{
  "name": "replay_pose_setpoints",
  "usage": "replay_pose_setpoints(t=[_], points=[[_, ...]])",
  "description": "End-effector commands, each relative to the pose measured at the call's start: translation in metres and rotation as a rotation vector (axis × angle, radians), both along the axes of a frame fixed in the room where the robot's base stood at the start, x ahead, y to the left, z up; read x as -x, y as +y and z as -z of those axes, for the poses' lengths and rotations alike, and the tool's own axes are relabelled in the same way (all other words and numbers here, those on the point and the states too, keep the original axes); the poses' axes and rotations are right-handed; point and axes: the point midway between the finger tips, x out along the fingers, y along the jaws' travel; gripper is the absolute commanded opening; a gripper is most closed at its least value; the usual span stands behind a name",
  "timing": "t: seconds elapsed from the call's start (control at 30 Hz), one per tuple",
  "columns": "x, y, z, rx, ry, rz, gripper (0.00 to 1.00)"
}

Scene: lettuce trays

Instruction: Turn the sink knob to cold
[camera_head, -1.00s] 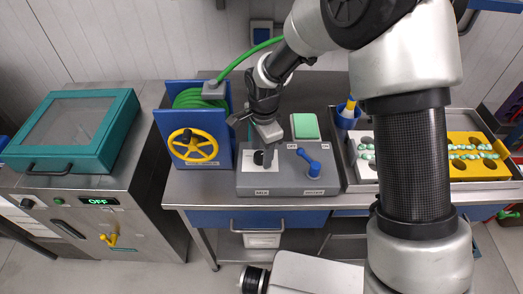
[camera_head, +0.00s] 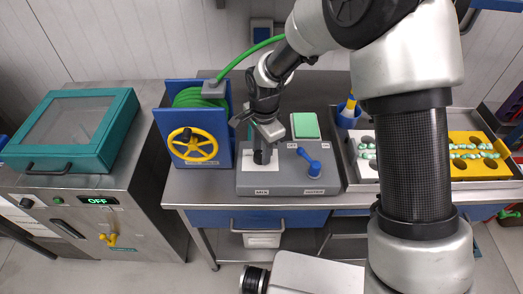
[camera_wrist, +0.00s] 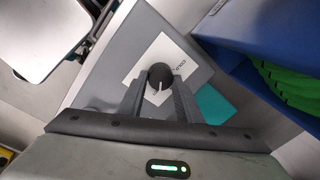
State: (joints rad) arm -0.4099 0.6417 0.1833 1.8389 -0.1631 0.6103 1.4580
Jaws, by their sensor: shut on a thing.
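The sink knob is a dark round knob (camera_wrist: 160,75) with a white pointer line, on a white plate (camera_wrist: 142,70) with small lettering that seems to read COLD. In the wrist view the pointer runs down toward my gripper, not at the lettering. The plate sits on the left of a grey console (camera_head: 283,178). My gripper (camera_wrist: 158,86) is shut on the knob, one finger on each side.
A blue lever (camera_head: 309,167) stands on the console's right half. A blue hose reel (camera_head: 222,146) with a yellow wheel is close at left. A green pad (camera_head: 305,126) lies behind. A steel tray (camera_head: 347,178) with a yellow insert is at right.

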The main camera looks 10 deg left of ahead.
Motion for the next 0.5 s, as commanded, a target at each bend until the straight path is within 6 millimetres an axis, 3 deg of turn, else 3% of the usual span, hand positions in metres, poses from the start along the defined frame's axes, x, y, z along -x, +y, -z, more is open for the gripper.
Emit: replay_pose_setpoints(t=[0.5], points=[[-0.0026,0.0008,0.0004,-0.002,-0.002,-0.45,0.09]])
